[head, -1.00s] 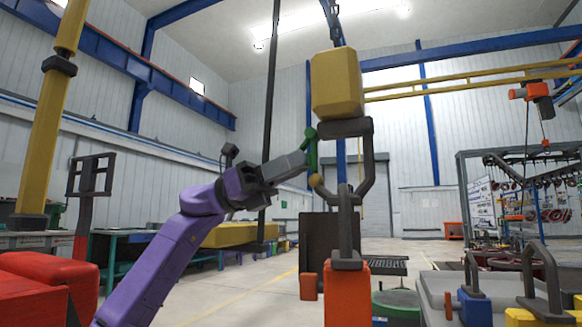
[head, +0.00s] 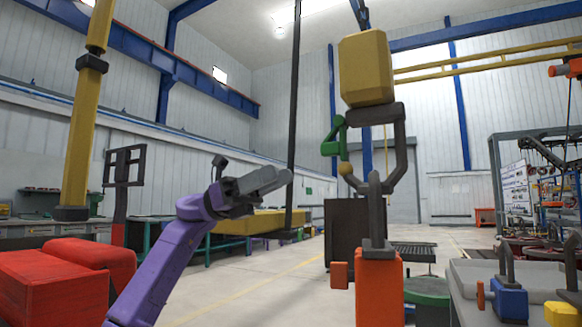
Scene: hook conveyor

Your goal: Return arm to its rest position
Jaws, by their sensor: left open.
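My left gripper (head: 284,179) is on my purple arm at the left of centre, with its dark grey jaws pointing right. It is open and empty, apart from the hook. The large dark hook (head: 401,150) hangs under a yellow block (head: 366,68), with a green latch (head: 332,138) on its left side. An orange block (head: 379,288) with a tall dark handle (head: 375,205) is below the hook. The handle's top overlaps the hook's lower bend and appears to hang from it. My right gripper is not in view.
Red padded blocks (head: 50,290) stand at the lower left. A grey tray (head: 465,293) at the lower right holds a blue block (head: 510,300) and a yellow block (head: 561,315) with handles. Open floor (head: 245,290) lies between my arm and the orange block.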

